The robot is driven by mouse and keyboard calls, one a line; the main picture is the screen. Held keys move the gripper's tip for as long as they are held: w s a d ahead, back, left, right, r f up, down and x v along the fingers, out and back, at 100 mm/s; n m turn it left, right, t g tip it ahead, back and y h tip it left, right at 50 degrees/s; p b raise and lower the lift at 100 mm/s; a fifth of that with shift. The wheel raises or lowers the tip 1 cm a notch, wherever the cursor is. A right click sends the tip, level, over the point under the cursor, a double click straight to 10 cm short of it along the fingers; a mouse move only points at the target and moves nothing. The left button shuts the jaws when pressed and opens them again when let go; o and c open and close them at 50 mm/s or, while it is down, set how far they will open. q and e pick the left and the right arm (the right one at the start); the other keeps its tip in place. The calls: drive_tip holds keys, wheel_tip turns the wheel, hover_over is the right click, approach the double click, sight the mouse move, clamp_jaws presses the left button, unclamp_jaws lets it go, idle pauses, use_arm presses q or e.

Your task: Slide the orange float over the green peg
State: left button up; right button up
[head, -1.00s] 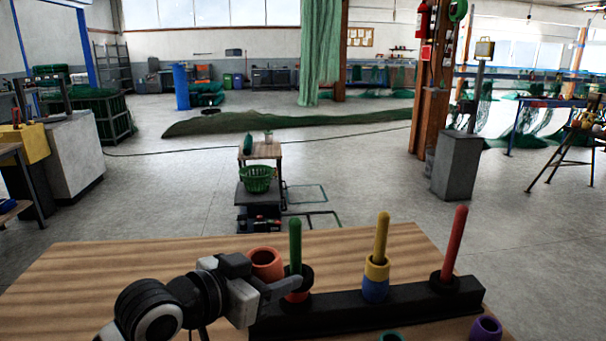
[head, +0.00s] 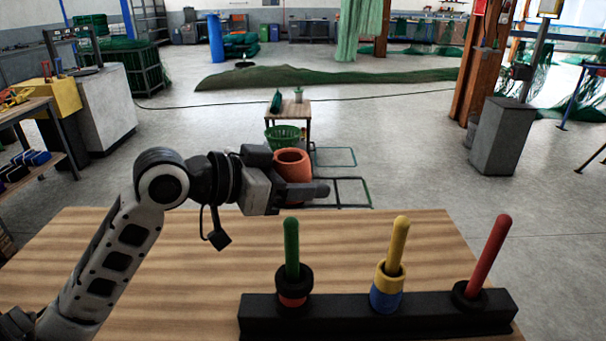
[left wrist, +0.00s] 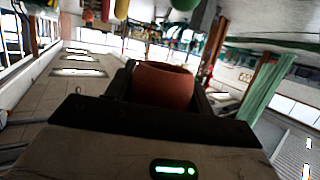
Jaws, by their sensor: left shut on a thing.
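My left gripper (head: 300,186) is shut on the orange float (head: 293,163), a short hollow cylinder with its opening up. It holds the float above the table, roughly upright, and in the head view the float appears just above the tip of the green peg (head: 291,243). How far apart they are in depth I cannot tell. The green peg stands upright in the black base (head: 375,318), with a black and a red ring around its foot. In the left wrist view the float (left wrist: 163,85) sits between the fingers. My right gripper is not in view.
A yellow peg (head: 398,240) with yellow and blue floats, and a red peg (head: 489,248) with a black ring, stand to the right on the same base. The wooden table (head: 200,275) is clear to the left. A green basket (head: 282,135) stands on the floor area beyond.

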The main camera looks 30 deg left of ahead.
sight(285, 222)
use_arm(q)
drive_tip(key=shift+f+b, duration=3.2)
drive_tip(key=shift+f, duration=0.8)
drive_tip(key=shift+f+b, duration=0.35)
drive_tip(key=shift+f, duration=0.2)
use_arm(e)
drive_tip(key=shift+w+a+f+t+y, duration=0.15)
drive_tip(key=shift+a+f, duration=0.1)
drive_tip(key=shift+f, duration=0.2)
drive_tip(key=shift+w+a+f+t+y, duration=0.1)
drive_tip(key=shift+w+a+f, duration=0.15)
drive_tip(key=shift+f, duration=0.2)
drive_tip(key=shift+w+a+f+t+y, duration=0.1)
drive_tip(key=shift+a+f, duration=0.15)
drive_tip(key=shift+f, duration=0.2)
use_arm(q)
drive_tip(key=o, duration=1.1)
drive_tip(key=shift+c, duration=0.2)
